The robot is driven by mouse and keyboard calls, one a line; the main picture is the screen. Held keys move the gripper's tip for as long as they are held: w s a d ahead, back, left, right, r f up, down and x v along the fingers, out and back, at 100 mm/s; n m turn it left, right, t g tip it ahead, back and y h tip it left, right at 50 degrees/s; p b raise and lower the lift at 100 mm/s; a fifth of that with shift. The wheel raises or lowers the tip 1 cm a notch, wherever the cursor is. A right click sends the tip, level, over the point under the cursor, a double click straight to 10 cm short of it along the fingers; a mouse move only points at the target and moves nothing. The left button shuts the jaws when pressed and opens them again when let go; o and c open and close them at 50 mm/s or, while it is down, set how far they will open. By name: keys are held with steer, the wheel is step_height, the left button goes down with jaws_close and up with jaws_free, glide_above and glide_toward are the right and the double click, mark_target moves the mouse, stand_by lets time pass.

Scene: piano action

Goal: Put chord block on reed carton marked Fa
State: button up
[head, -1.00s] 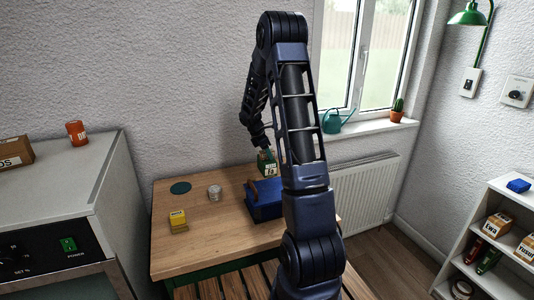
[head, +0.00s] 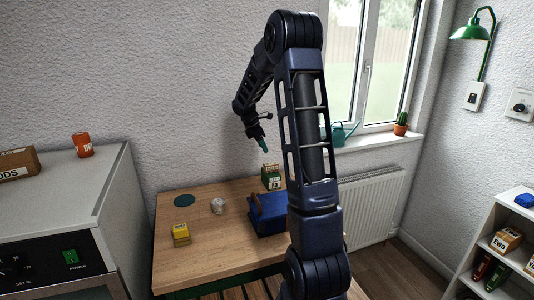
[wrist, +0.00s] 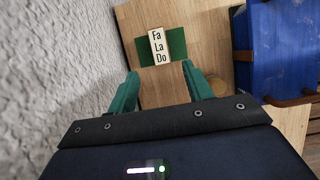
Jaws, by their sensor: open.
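The green carton (head: 271,183) stands at the back of the wooden table, beside the blue box; its front marking is too small to read surely. In the wrist view the green carton (wrist: 177,43) shows from above, with a cream chord block (wrist: 160,46) lettered Fa, La, Do lying across its top. The block appears to rest on the carton, with no finger touching it. My gripper (head: 263,144) is raised above the carton in the head view. In the wrist view my gripper's (wrist: 162,84) teal fingers are apart and empty, just short of the block in the picture.
A blue box (head: 268,214) with a brown handle stands right of the carton. A yellow block stack (head: 181,234), a whitish round object (head: 218,206) and a teal disc (head: 184,201) are at the table's left. The wall is close behind; the table's front middle is clear.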

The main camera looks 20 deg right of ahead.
steer(key=s+a+r+m+t+y, duration=0.1)
steer(key=s+a+r+m, duration=0.1)
steer(key=s+r+m, duration=0.5)
steer(key=s+a+r+m+t+y, duration=0.15)
steer(key=s+r, duration=0.35)
steer(key=s, duration=0.7)
steer(key=s+a+m+t+y, duration=0.1)
steer(key=s+m, duration=0.3)
steer(key=s, duration=0.6)
steer(key=s+a+m+t+y, duration=0.1)
steer(key=s+a+m, duration=0.2)
steer(key=s, duration=0.8)
steer(key=shift+a+m, duration=0.25)
steer(key=shift+m, duration=1)
